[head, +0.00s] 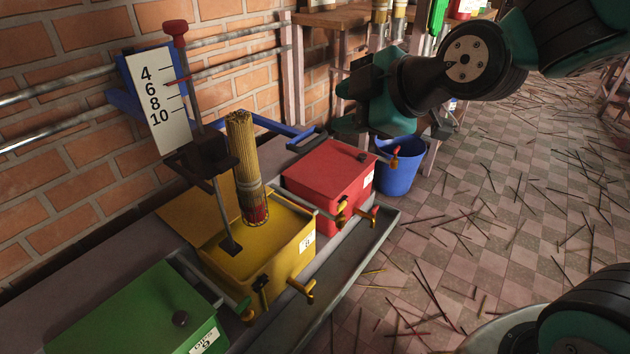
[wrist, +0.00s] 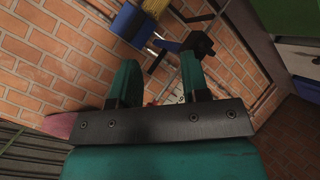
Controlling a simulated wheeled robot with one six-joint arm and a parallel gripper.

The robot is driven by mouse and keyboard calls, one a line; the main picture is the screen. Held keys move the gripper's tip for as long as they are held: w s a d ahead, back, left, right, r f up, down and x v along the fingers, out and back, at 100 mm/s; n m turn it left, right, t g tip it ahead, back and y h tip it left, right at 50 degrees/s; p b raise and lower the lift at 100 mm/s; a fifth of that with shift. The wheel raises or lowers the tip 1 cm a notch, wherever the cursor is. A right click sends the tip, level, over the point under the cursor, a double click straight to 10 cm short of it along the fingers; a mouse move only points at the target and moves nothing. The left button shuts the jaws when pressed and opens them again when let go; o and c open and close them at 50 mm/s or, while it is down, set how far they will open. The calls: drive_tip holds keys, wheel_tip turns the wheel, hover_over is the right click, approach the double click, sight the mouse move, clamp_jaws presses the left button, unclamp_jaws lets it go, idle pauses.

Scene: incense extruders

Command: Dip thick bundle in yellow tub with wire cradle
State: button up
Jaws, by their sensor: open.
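The yellow tub (head: 276,252) stands open in the middle of the bench in the head view, with its lid swung back. The thick bundle (head: 243,150) of tan sticks stands upright at the tub's opening. How deep the bundle reaches is hidden. My gripper (head: 345,107) is to the right of the bundle, apart from it, above and behind the red tub. In the wrist view my gripper (wrist: 158,78) shows two teal fingers spread apart, with nothing between them.
A red tub (head: 325,182) with a closed lid stands right of the yellow one, a green tub (head: 140,315) left. A depth scale (head: 158,100) and a red-knobbed rod (head: 188,75) rise behind the yellow tub. A blue bucket (head: 398,165) stands beyond the bench. Sticks litter the floor.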

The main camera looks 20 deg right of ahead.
drive_tip(key=w+d+f+n+t+h+b, duration=0.1)
drive_tip(key=w+d+f+n+t+b, duration=0.15)
drive_tip(key=f+b, duration=0.55)
drive_tip(key=w+d+f+n+t+h+b, duration=0.1)
drive_tip(key=w+d+f+n+t+b, duration=0.15)
drive_tip(key=f+b, duration=0.5)
drive_tip(key=p, duration=1.2)
approach(317, 143)
drive_tip(key=p+x, duration=0.2)
drive_tip(key=x, duration=0.7)
drive_tip(key=shift+w+f, duration=0.1)
drive_tip(key=shift+w, duration=0.2)
drive_tip(key=shift+w+a, duration=0.2)
drive_tip(key=shift+w, duration=0.55)
clamp_jaws()
